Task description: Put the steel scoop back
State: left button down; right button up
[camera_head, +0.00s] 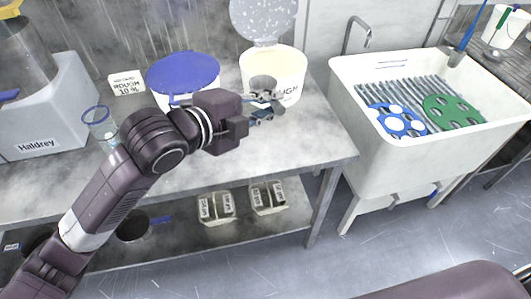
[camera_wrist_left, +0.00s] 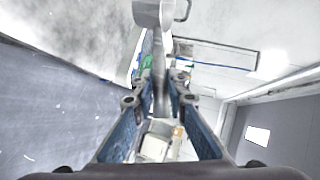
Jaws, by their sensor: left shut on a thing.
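My left gripper (camera_head: 268,106) is shut on the steel scoop in front of the white tub (camera_head: 291,92) marked ROUGH, near the bench's front edge. In the left wrist view the scoop (camera_wrist_left: 160,75) is a grey metal handle between the two fingers (camera_wrist_left: 160,90), with a wider end beyond them at the top. In the head view a small grey part of the scoop (camera_head: 279,108) shows past the fingertips. The tub stands open, its speckled lid (camera_head: 263,18) upright behind it, pale material inside. A grey rounded shape (camera_head: 262,83) shows against the tub; what it is, I cannot tell. My right gripper is out of view.
A blue-lidded tub (camera_head: 183,70), a ROUGH 10 % card (camera_head: 126,83), a clear beaker (camera_head: 97,117) and the Haldrey machine (camera_head: 40,125) stand on the bench (camera_head: 300,150). A white sink (camera_head: 395,155) with blue and green discs stands right. Labelled boxes (camera_head: 216,208) sit on the lower shelf.

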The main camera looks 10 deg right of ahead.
pick_arm(q)
notch_tip(320, 180, down, 19)
jog(key=shift+r+p, duration=0.15)
jog(key=shift+p, duration=0.3)
jog(key=c, duration=1.9)
grip_release()
jog(key=b+v, duration=0.1)
jog(key=v, duration=1.1)
